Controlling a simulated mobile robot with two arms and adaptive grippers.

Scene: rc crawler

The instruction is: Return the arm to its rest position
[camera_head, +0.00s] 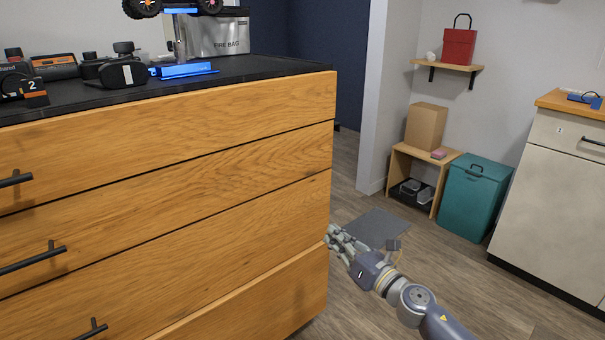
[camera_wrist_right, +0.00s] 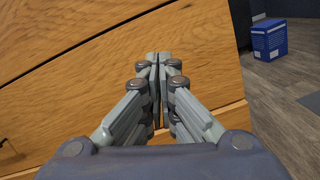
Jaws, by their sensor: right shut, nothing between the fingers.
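My right gripper (camera_head: 334,236) is at the right side of the wooden drawer cabinet (camera_head: 230,185) in the head view, its arm coming in from the lower right. In the right wrist view the gripper (camera_wrist_right: 158,62) is shut and empty, with its fingertips together in front of the cabinet's wooden drawer fronts (camera_wrist_right: 90,75). I cannot tell whether the fingertips touch the wood. My left gripper is not in view.
On the cabinet's black top stand an RC crawler (camera_head: 172,6) on a blue-lit stand, a fire bag (camera_head: 218,35) and black devices. A teal bin (camera_head: 472,200), a small shelf (camera_head: 447,158) and a grey mat (camera_head: 376,227) are beyond. A blue box (camera_wrist_right: 269,40) stands on the floor.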

